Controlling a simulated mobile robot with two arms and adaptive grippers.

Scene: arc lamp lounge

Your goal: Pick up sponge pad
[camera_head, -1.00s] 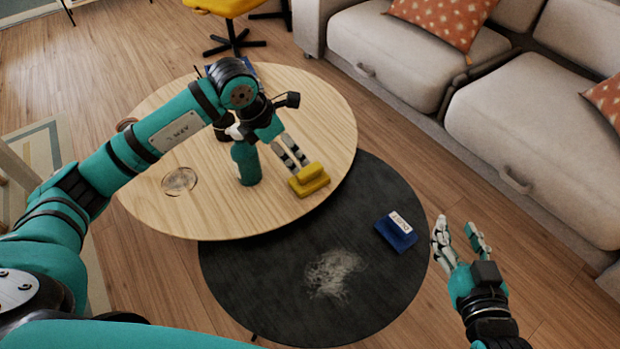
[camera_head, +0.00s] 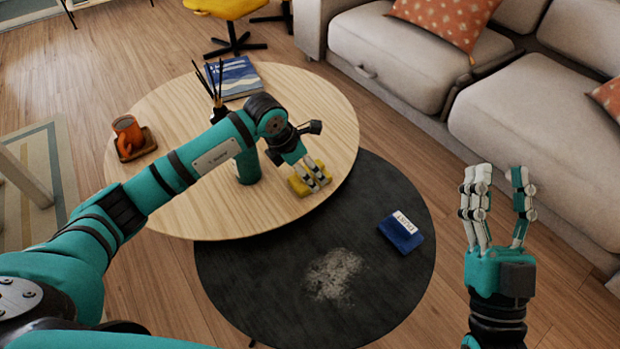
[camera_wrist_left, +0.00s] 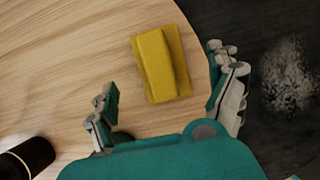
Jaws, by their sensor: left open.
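The yellow sponge pad (camera_head: 309,178) lies on the light wooden round table near its right edge. In the left wrist view the sponge pad (camera_wrist_left: 160,64) lies ahead of and between the open fingers, apart from them. My left gripper (camera_head: 318,180) is open above the sponge pad, and its fingers cover part of it in the head view. The gripper also shows in the left wrist view (camera_wrist_left: 168,97). My right gripper (camera_head: 497,190) is open and empty, to the right of the dark table.

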